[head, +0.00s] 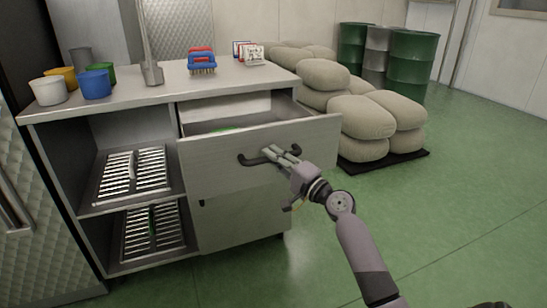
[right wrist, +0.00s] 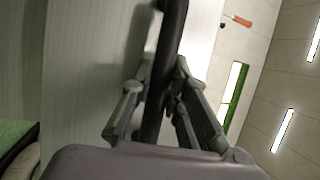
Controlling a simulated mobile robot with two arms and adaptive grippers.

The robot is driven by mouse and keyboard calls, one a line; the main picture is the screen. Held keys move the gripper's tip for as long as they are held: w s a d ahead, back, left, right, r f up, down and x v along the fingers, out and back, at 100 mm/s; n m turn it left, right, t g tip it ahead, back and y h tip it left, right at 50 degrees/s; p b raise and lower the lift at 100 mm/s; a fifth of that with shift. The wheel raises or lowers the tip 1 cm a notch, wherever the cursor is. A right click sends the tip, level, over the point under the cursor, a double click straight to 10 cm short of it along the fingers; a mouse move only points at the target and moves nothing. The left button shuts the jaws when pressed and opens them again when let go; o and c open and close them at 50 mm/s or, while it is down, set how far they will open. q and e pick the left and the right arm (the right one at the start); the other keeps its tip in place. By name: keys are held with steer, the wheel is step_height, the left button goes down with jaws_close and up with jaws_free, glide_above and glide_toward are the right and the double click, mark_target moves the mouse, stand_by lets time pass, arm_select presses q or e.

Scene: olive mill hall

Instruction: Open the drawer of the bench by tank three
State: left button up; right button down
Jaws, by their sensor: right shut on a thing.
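The bench (head: 160,91) is a grey metal cabinet at the left in the head view. Its upper drawer (head: 215,163) stands pulled out, with its inside showing and something green lying in it. The drawer has a dark bar handle (head: 250,159) on its front. My right gripper (head: 277,155) is shut on this handle near its right part. In the right wrist view the black handle (right wrist: 172,40) runs between the fingers of the gripper (right wrist: 160,100). My left gripper is not in view.
Cups (head: 94,84), a brush (head: 202,61) and other small things stand on the bench top. Open shelves with slatted racks (head: 133,172) are at its left. Stuffed sacks (head: 367,117) on a dark pallet and green drums (head: 412,57) stand behind. The green floor at right is clear.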

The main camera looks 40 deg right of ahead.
steer(key=c, duration=1.5)
jaws_free()
steer(key=shift+c, duration=0.2)
steer(key=shift+s+f, duration=0.15)
steer(key=shift+s, duration=0.15)
steer(key=v, duration=1.1)
steer(key=shift+s, duration=0.15)
steer(key=shift+d, duration=0.15)
